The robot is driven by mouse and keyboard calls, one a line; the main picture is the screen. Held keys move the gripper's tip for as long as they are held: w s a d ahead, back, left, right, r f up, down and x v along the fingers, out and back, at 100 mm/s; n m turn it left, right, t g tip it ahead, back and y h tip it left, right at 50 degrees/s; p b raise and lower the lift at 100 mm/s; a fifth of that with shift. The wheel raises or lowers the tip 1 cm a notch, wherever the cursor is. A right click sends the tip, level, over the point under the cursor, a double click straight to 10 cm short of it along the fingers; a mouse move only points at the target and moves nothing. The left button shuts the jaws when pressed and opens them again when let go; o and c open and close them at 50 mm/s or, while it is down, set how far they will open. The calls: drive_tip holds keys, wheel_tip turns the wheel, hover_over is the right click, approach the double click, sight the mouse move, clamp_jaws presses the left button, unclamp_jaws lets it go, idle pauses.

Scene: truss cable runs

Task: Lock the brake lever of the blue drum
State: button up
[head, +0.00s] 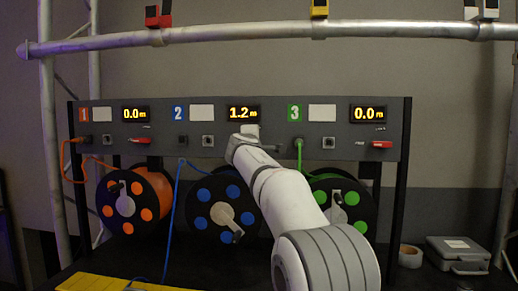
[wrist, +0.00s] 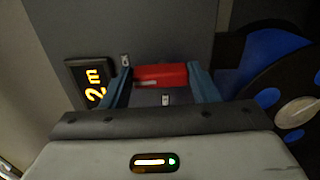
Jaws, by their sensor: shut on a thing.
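The blue drum (head: 222,213) hangs below the panel under the display reading 1.2 m; part of it shows at the right of the wrist view (wrist: 268,97). Its brake lever (wrist: 160,75) has a red grip and lies between the two blue-grey fingers of my gripper (wrist: 162,84). The gripper is shut on it. In the head view my arm reaches to the panel below that display and hides the lever. The lever's pivot and most of its lock markings cannot be made out.
The orange drum (head: 133,202) and green drum (head: 341,204) stand either side, each with a red lever above. A blue cable (head: 175,205) hangs left of the blue drum. A truss bar (head: 270,31) crosses above. A tape roll (head: 410,257) and grey case (head: 458,254) are at right.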

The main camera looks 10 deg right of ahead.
drive_tip(key=shift+d+f+m, duration=0.1)
drive_tip(key=shift+f+m, duration=0.15)
drive_tip(key=shift+m, duration=0.15)
drive_tip(key=o, duration=0.9)
drive_tip(key=shift+r, duration=0.1)
drive_tip(key=shift+o, duration=0.4)
drive_tip(key=shift+r, duration=0.1)
drive_tip(key=b+v, duration=0.3)
drive_tip(key=v, duration=0.5)
